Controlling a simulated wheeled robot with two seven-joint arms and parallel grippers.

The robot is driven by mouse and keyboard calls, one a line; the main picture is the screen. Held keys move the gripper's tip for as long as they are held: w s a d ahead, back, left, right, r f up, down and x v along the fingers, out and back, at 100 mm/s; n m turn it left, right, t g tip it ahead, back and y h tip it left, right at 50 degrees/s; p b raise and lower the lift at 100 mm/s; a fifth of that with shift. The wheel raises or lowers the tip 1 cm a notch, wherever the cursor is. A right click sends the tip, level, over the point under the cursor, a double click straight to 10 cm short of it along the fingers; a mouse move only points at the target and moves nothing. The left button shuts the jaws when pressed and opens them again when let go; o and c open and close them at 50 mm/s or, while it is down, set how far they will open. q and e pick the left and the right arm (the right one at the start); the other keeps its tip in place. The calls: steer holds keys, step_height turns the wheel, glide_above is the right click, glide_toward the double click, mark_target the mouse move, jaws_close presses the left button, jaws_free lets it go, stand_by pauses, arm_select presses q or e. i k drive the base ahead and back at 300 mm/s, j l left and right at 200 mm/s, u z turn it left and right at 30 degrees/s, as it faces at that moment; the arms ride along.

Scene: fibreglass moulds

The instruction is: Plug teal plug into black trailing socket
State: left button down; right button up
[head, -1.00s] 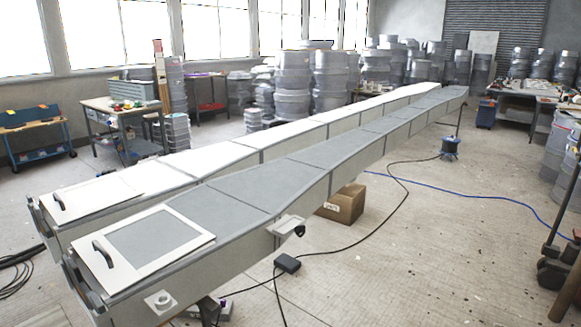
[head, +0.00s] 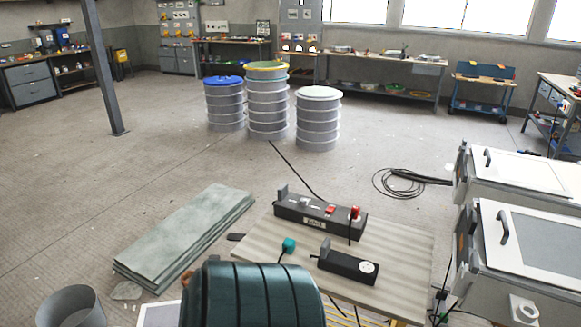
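The teal plug (head: 289,245) lies on a pale wooden board (head: 405,243), near its left side, with a dark lead running from it. A small black socket block (head: 338,262) with a round white face at its right end lies to the right of the plug, apart from it. A longer black socket strip (head: 300,212) lies behind them on the board, with red parts on top. I cannot tell for sure which black unit is the trailing socket. Neither of my grippers is in view.
A dark green ribbed drum (head: 255,297) stands in front of the board and hides its near left part. Grey-green sheets (head: 185,232) lie stacked to the left. Long moulds (head: 535,240) stand at the right. Open floor (head: 90,190) spreads at the left.

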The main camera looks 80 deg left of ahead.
mark_target(356, 269)
steer(key=u, duration=2.45)
